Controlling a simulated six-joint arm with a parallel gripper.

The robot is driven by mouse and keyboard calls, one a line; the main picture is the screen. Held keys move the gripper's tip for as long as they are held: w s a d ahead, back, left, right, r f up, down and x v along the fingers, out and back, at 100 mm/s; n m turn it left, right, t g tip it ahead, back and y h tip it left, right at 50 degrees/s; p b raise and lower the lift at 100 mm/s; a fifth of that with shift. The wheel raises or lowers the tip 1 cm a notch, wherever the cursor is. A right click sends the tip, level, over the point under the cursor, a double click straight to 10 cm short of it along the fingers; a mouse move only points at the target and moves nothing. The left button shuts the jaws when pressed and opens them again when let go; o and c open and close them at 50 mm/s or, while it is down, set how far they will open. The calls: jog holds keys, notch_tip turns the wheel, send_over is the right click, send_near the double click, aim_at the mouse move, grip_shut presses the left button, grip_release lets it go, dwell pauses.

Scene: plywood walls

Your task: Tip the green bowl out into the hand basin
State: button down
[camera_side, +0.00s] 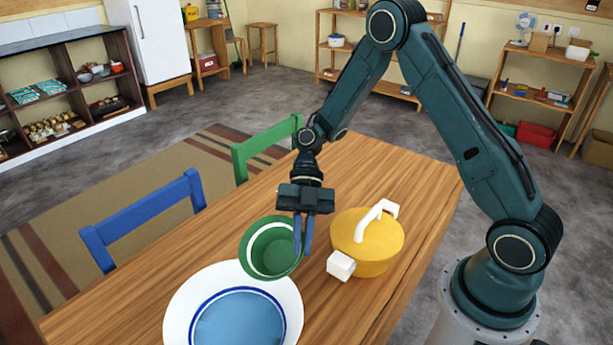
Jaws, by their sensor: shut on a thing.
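The green bowl (265,256) is tilted, its opening turned toward the camera, and its inside looks empty. My gripper (303,235) points down at the bowl's right side and is shut on its rim. The bowl is close to the far right edge of the hand basin; whether it touches the table is hard to tell. The hand basin (178,307) is a wide white dish with a blue ring and blue inside, on the table at the front. The picture's bottom edge cuts it off.
A yellow lidded pot (366,258) with a white handle stands right of my gripper, with a white block (341,266) beside it. The wooden table (400,180) is clear toward the back. Blue (140,217) and green (262,146) chairs stand along its left side.

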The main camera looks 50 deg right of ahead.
jog(key=shift+d+f+n+g+y, duration=0.2)
jog(key=shift+d+f+y, duration=0.2)
jog(key=shift+d+y, duration=0.4)
jog(key=shift+d+f+n+g+y, duration=0.1)
jog(key=shift+d+f+n+y, duration=0.2)
jog(key=shift+d+y, duration=0.5)
jog(key=shift+d+f+n+g+y, duration=0.1)
jog(key=shift+d+f+y, duration=0.45)
jog(key=shift+d, duration=0.4)
jog(key=shift+r, duration=0.1)
jog(key=shift+w, duration=0.15)
